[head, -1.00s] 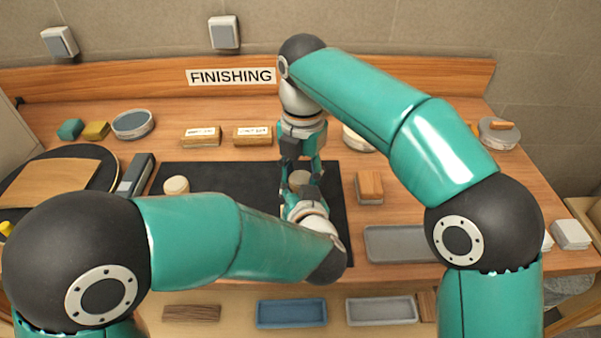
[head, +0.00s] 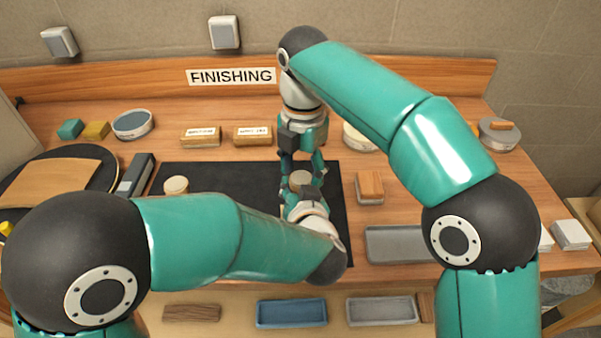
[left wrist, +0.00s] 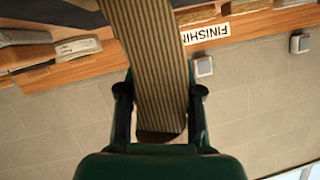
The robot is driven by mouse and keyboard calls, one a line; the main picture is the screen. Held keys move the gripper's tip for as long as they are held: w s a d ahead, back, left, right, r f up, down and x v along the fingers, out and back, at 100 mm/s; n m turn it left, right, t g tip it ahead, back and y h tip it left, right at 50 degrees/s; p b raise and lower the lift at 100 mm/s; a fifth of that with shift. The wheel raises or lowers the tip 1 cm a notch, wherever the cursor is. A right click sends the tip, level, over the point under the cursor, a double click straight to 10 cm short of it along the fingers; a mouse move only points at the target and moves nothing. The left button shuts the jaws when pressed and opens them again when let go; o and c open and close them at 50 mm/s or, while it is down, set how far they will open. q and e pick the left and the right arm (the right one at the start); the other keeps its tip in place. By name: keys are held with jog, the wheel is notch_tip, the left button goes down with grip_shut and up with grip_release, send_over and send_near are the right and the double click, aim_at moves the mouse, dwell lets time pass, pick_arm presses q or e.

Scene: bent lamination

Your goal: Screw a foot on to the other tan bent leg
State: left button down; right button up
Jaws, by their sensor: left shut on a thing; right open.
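My left gripper (left wrist: 160,105) is shut on a tan bent leg (left wrist: 158,60), whose striped, laminated face fills the gap between the fingers in the left wrist view. The leg's near end is dark. In the head view a round tan piece (head: 300,179) shows between my two grippers; I cannot tell whether it is a foot or the leg's end. My left gripper (head: 303,197) is just below it in the picture. My right gripper (head: 302,165) is open just above it, fingers pointing down. Another round tan piece (head: 176,185) stands on the dark mat (head: 230,182).
Two labelled wooden blocks (head: 201,136) (head: 253,136) lie behind the mat. A block (head: 369,187) and a grey tray (head: 397,245) are to the right. A round tin (head: 133,124) stands at left. The mat between the left round piece and my grippers is clear.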

jog(key=shift+s+r, duration=0.1)
jog(key=shift+r, duration=1.7)
jog(key=shift+c, duration=0.4)
jog(key=shift+s+d+n, duration=0.1)
jog(key=shift+s+n, duration=0.05)
jog(key=shift+n, duration=0.25)
jog(key=r+n, duration=0.2)
jog(key=r, duration=0.1)
jog(key=shift+d, duration=0.3)
jog(key=shift+a+r, duration=0.25)
jog(key=shift+r, duration=0.1)
jog(key=shift+a+f+n, duration=0.15)
jog(key=shift+n, duration=0.15)
